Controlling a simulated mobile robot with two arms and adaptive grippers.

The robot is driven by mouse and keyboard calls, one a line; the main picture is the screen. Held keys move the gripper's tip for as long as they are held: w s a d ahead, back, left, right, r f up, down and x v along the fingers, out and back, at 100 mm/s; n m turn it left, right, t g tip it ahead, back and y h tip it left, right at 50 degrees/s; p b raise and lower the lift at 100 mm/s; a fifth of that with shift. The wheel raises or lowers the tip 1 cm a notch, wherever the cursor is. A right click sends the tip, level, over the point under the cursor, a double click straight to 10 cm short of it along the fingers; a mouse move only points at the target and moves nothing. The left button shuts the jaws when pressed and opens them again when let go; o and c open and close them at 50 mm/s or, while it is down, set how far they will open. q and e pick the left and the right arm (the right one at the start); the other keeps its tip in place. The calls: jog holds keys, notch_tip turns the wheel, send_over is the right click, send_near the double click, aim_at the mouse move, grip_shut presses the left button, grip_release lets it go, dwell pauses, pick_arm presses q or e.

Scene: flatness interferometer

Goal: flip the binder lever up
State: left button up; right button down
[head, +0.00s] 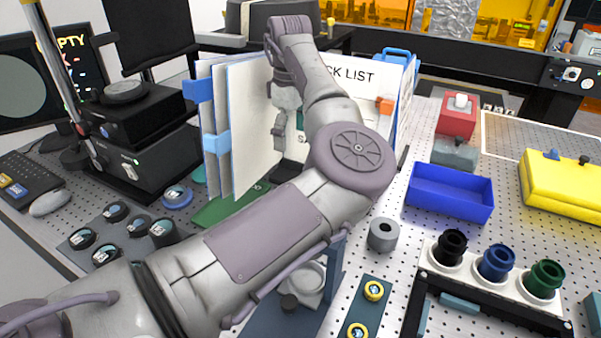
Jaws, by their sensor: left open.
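I cannot make out the binder lever; the arm covers part of the binder's middle. Whether the gripper touches the binder is unclear. My right gripper is out of view.
A blue tray (449,192), a yellow case (563,184) and a red box (457,117) stand to the right. Black stacked instruments (140,125) stand left. Perforated bench shows between the blue tray and knobs.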

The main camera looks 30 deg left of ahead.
pick_arm(q)
jog(key=f, duration=0.9)
jog(key=f+p, duration=0.1)
jog(key=f, duration=0.3)
jog(key=shift+s+f, duration=0.25)
jog(key=shift+f, duration=0.05)
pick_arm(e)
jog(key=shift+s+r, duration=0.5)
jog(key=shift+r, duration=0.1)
pick_arm(q)
jog(key=c, duration=1)
jog(key=r+g+p, duration=0.1)
jog(key=p, duration=0.3)
jog(key=shift+w+p, duration=0.1)
jog(key=shift+p, duration=0.2)
jog(key=shift+c, duration=0.3)
jog(key=shift+w+f+g, duration=0.1)
jog(key=shift+w+g, duration=0.05)
jog(key=shift+g, duration=0.25)
jog(key=shift+f+g+p, duration=0.1)
jog(key=shift+g+p, duration=0.2)
jog(key=shift+g, duration=0.2)
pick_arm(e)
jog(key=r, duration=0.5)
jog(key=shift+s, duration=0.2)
pick_arm(q)
jog(key=shift+d+f, duration=0.1)
